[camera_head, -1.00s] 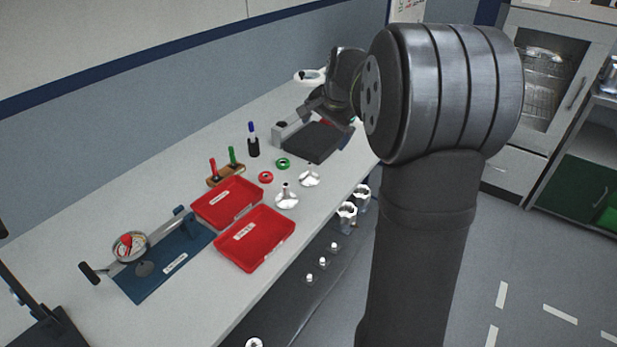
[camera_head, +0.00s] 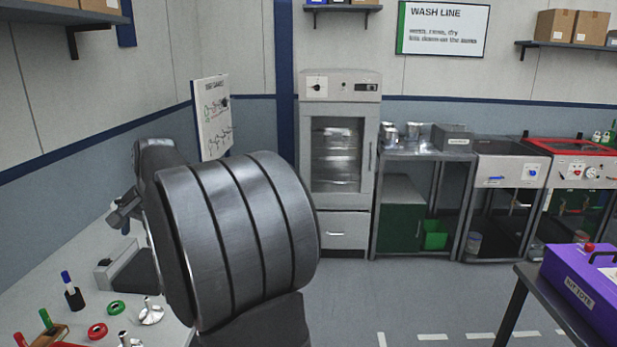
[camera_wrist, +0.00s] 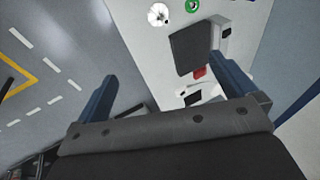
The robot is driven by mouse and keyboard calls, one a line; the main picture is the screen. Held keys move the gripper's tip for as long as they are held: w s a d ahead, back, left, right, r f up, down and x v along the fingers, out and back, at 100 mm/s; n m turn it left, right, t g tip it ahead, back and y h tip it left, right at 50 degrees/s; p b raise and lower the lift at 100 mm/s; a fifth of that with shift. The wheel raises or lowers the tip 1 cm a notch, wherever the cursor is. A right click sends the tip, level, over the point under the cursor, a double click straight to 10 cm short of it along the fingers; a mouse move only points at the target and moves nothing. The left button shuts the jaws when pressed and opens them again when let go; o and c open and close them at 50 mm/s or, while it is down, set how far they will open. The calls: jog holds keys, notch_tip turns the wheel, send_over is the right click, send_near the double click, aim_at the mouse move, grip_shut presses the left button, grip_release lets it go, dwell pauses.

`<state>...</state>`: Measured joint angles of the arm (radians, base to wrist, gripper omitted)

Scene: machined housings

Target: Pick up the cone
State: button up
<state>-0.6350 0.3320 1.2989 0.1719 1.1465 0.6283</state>
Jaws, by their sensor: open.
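A shiny silver piece with a flared, cone-like base and a thin stem (camera_head: 150,313) stands on the pale bench at the lower left of the head view. A second similar piece (camera_head: 128,341) is cut off by the bottom edge. I cannot tell which one is the cone. One silver piece also shows at the top of the wrist view (camera_wrist: 158,15). My gripper (camera_wrist: 163,67) is open and empty, its two blue fingers wide apart above the bench edge, well away from the silver piece. In the head view my arm hides part of the bench.
A green ring (camera_head: 116,307), a red ring (camera_head: 97,331) and a pen holder (camera_head: 74,298) stand near the silver pieces. A dark-topped device (camera_head: 137,271) lies farther back. Open floor (camera_head: 430,300) separates the bench from a purple case (camera_head: 585,285) on the right.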

jog(key=c, duration=1.3)
jog(key=shift+c, duration=0.2)
jog(key=m+g+h, duration=0.2)
jog(key=m+h, duration=0.2)
jog(key=m, duration=1)
send_over(146, 298)
notch_tip(146, 298, down, 11)
notch_tip(146, 298, down, 18)
jog(key=shift+r, duration=0.2)
